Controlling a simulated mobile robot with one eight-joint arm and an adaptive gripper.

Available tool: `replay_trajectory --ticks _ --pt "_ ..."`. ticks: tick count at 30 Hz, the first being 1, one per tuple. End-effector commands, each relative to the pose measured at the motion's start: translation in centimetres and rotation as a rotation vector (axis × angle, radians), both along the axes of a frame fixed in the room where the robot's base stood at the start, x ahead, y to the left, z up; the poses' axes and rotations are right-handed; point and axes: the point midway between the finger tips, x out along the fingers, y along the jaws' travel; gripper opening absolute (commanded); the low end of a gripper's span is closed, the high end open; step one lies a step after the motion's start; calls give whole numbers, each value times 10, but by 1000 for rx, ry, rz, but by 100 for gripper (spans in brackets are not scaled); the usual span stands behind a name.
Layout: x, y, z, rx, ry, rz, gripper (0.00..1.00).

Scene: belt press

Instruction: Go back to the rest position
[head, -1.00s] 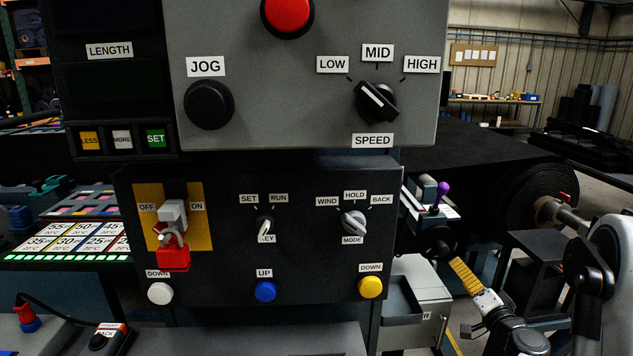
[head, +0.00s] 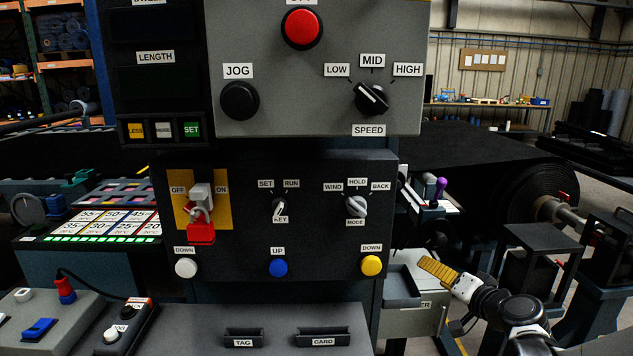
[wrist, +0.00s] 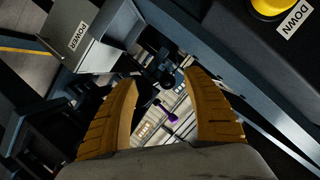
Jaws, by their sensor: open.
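My gripper (head: 436,270) is at the lower right of the head view, beside the right edge of the control panel (head: 300,222). In the wrist view its two yellow fingers (wrist: 162,112) are spread apart with nothing between them. The yellow DOWN button (head: 371,266) is left of my gripper in the head view and shows at the top right of the wrist view (wrist: 270,8). My gripper is apart from it and from the panel.
A grey cabinet (head: 418,318) stands below and behind my gripper. A purple-knobbed lever (head: 440,188) and a large dark roll (head: 530,190) lie beyond it. A red padlock (head: 201,228) hangs on the OFF/ON switch. Open floor shows at the far right.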

Motion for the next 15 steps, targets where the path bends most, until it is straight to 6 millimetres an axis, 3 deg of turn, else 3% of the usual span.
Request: replay_trajectory --ticks 1,6,10,15 --pt "-13 19 7 -32 34 33 59" --pt "-70 74 20 -177 177 136 59" --pt "-126 101 20 -301 285 195 59" --pt "-203 115 12 -472 414 241 59"
